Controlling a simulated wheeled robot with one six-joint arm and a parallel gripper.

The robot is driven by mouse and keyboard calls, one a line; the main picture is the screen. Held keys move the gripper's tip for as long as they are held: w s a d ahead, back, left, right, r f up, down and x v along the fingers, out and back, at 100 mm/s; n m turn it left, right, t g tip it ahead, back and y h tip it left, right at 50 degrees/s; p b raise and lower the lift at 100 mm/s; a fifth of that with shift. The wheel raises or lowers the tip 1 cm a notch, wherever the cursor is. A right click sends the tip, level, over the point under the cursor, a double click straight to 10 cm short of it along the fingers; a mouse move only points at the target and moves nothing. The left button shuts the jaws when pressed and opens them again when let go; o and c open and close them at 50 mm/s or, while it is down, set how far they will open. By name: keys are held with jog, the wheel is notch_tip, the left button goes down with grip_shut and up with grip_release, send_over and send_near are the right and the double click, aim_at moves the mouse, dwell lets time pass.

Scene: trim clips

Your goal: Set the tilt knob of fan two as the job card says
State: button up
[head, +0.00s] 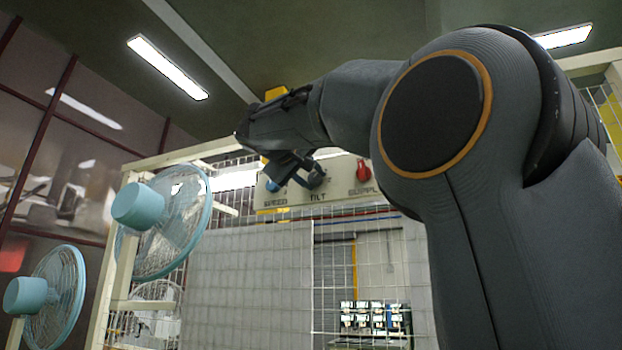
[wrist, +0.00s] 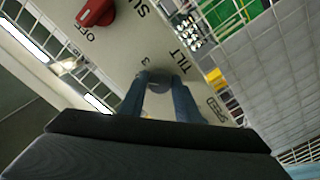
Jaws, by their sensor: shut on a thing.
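The control panel (head: 335,190) shows the labels SPEED, TILT and, partly hidden, SUPPLY. The grey tilt knob (wrist: 159,82) sits beside the TILT label, with a "3" printed near it in the wrist view. My gripper (wrist: 160,92) is shut on this knob, one blue finger on each side. In the head view my gripper (head: 311,180) reaches the panel at the TILT label and largely covers the knob. The knob's pointer cannot be made out. No job card can be read in either view.
A red supply knob (head: 363,172) is right of the tilt knob; in the wrist view the red knob (wrist: 97,12) is near "OFF". A blue speed knob (head: 271,185) is close on the left. Two blue fans (head: 165,220) (head: 45,292) stand left. Wire mesh surrounds the panel.

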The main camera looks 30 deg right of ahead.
jog(key=shift+n, duration=0.3)
jog(key=o, duration=1)
jog(key=shift+o, duration=0.2)
jog(key=b+v, duration=0.2)
jog(key=v, duration=0.6)
jog(key=shift+b, duration=0.4)
